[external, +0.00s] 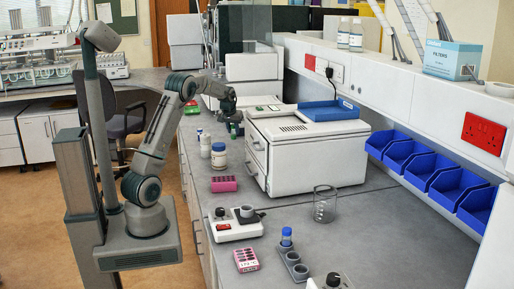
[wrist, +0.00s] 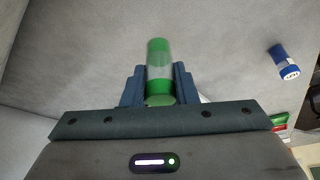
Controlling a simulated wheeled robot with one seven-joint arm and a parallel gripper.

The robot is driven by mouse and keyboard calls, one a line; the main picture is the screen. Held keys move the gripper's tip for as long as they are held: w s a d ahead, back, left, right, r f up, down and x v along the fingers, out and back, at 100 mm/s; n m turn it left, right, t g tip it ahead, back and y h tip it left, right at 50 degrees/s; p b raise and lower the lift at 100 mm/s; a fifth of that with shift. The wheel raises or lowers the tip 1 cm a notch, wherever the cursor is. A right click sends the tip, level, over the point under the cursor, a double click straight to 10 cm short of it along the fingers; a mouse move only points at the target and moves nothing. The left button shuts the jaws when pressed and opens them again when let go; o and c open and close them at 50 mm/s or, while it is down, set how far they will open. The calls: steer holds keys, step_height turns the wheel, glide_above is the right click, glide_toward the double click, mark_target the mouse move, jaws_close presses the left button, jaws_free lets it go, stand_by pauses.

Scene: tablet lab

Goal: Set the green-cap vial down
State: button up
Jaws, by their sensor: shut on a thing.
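The green-cap vial (wrist: 159,68) is a clear tube with green at its end, between the two fingers of my gripper (wrist: 160,88) in the wrist view. My gripper is shut on it. In the external view my gripper (external: 234,122) is over the far part of the bench, left of the white box-shaped instrument, and the vial (external: 234,130) shows as a small green spot below it. I cannot tell whether the vial touches the bench. A blue-capped vial (wrist: 284,62) is apart from my gripper, to the right in the wrist view.
The white instrument (external: 300,155) with a blue top stands close right of my gripper. A glass beaker (external: 325,204) is farther right. Grey bench (external: 280,205) shows bare between them.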

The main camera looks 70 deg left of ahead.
mark_target(232, 136)
steer(key=shift+f, duration=3.3)
steer(key=o, duration=1)
steer(key=shift+r+p, duration=0.3)
steer(key=shift+r, duration=0.05)
steer(key=b+v, duration=0.1)
steer(key=v, duration=1)
steer(key=shift+s+d+r, duration=0.2)
